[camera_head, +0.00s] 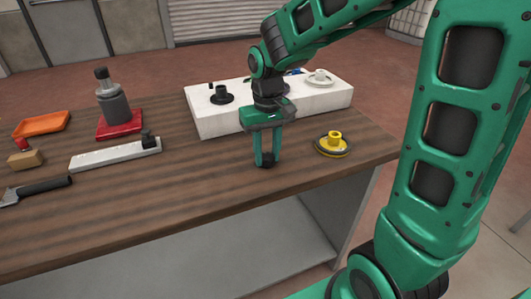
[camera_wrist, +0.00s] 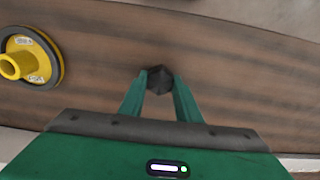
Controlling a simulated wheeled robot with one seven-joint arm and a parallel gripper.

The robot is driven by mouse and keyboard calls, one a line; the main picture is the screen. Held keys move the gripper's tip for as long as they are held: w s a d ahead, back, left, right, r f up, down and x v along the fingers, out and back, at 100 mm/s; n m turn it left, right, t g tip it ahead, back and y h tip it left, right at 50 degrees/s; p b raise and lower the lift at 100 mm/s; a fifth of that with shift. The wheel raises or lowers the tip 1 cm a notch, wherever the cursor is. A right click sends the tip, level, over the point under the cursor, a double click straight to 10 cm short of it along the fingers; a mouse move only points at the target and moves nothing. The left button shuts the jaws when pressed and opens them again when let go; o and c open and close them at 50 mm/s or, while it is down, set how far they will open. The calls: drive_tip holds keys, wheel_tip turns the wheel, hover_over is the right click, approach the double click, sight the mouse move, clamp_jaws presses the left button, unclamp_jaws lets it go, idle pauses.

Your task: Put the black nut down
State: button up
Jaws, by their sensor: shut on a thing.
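The black nut (camera_wrist: 160,79) is a small dark hexagonal piece. In the wrist view it sits between the two fingertips of my gripper (camera_wrist: 160,88), which is shut on it. In the head view my green gripper (camera_head: 266,160) points down at the front part of the wooden table, with the dark nut (camera_head: 265,163) at its tips. The nut is low, at or just above the table top; I cannot tell whether it touches the wood.
A yellow and black flanged wheel (camera_head: 333,145) lies right of my gripper. A white block (camera_head: 208,123) holding several parts stands behind it. To the left are a white bar (camera_head: 110,156), a red tray (camera_head: 119,129) with a grey bottle (camera_head: 113,108), and an orange tray (camera_head: 41,124). Bare wood surrounds the gripper.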

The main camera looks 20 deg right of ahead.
sight(267, 156)
drive_tip(key=o, duration=1.2)
wheel_tip(267, 156, up, 12)
drive_tip(key=shift+r, duration=0.1)
drive_tip(key=s+d+f+m, duration=0.2)
drive_tip(key=s+d+f, duration=0.1)
drive_tip(key=s+d, duration=0.2)
drive_tip(key=s+d+f+m, duration=0.2)
drive_tip(key=s+d, duration=0.4)
drive_tip(key=s, duration=0.4)
drive_tip(key=s+d+f+m, duration=0.2)
drive_tip(key=s+d+f, duration=0.1)
drive_tip(key=s+d, duration=0.3)
drive_tip(key=shift+s+d+f, duration=0.1)
drive_tip(key=shift+s+f, duration=0.1)
drive_tip(key=shift+s, duration=0.4)
drive_tip(key=shift+s+d+f, duration=0.1)
drive_tip(key=shift+s+f, duration=0.1)
drive_tip(key=shift+s, duration=0.35)
drive_tip(key=shift+a, duration=0.1)
